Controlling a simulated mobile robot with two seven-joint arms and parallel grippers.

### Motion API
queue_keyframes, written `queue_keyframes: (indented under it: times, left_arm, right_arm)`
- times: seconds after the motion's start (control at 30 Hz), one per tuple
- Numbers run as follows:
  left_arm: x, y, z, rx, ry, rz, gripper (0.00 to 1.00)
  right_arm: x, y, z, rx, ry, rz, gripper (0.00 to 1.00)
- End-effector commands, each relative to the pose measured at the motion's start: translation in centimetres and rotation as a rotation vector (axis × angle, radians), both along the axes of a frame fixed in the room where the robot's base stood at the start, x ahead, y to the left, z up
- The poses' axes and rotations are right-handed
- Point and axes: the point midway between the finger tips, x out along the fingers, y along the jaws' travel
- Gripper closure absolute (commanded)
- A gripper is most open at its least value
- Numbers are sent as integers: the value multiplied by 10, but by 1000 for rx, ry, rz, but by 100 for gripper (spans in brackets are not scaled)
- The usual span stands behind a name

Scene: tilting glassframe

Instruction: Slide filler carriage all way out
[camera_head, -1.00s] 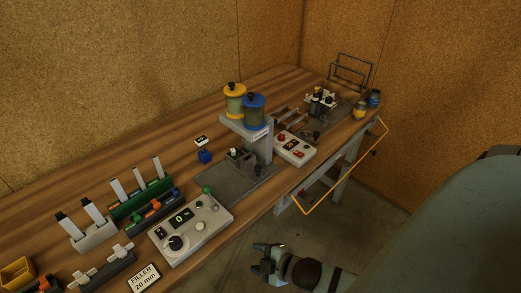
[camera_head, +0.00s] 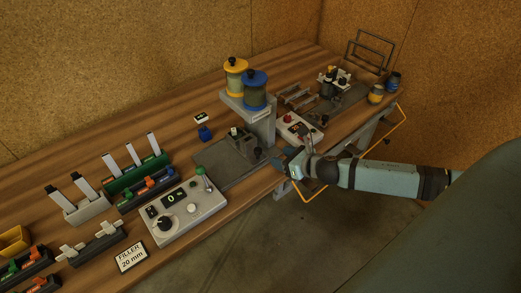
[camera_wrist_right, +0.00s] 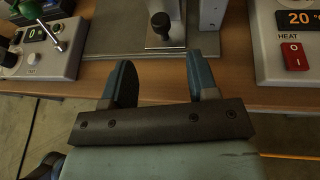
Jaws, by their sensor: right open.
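The filler station stands mid-table, with a grey column and shelf (camera_head: 262,122) over a dark base plate (camera_head: 212,160). What looks like the filler carriage (camera_head: 240,141) is a small grey block low on the plate, beside the column. A black knob (camera_wrist_right: 160,24) on a metal slide shows ahead in the right wrist view. My right gripper (camera_head: 284,160) is at the table's front edge, near the station. In the right wrist view its blue fingers (camera_wrist_right: 162,82) are apart and empty, short of the knob. My left gripper is not in view.
A control box (camera_head: 186,211) with a green-tipped lever is left of the plate. A heat control box (camera_head: 299,127) with a red switch is to the right. Yellow (camera_head: 235,79) and blue (camera_head: 254,90) canisters stand on the shelf. A yellow rail (camera_head: 388,135) runs along the front edge.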

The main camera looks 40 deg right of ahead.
Motion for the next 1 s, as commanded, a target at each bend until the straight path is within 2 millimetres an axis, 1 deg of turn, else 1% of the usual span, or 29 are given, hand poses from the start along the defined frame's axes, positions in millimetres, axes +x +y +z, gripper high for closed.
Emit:
queue_keyframes:
  times: [0.03, 0.3, 0.4, 0.5, 0.7, 0.93, 0.97, 1.0]
  left_arm:
    - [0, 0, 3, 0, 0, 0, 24]
    - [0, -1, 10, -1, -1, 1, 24]
    - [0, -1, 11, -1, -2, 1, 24]
    - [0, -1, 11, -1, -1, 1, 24]
    - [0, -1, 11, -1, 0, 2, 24]
    - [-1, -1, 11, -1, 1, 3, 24]
    - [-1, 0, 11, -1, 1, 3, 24]
    - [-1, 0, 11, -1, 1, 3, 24]
  right_arm:
    - [10, 2, -2, 2, -2, -2, 46]
    - [57, 16, -22, 4, -1, -2, 46]
    - [72, 20, -29, 5, -1, -1, 46]
    - [81, 22, -34, 4, 1, -2, 46]
    - [90, 24, -39, 3, 2, 0, 46]
    - [90, 24, -39, 3, 2, 0, 46]
    - [90, 24, -39, 3, 2, 0, 51]
    - [90, 24, -39, 3, 2, 0, 60]
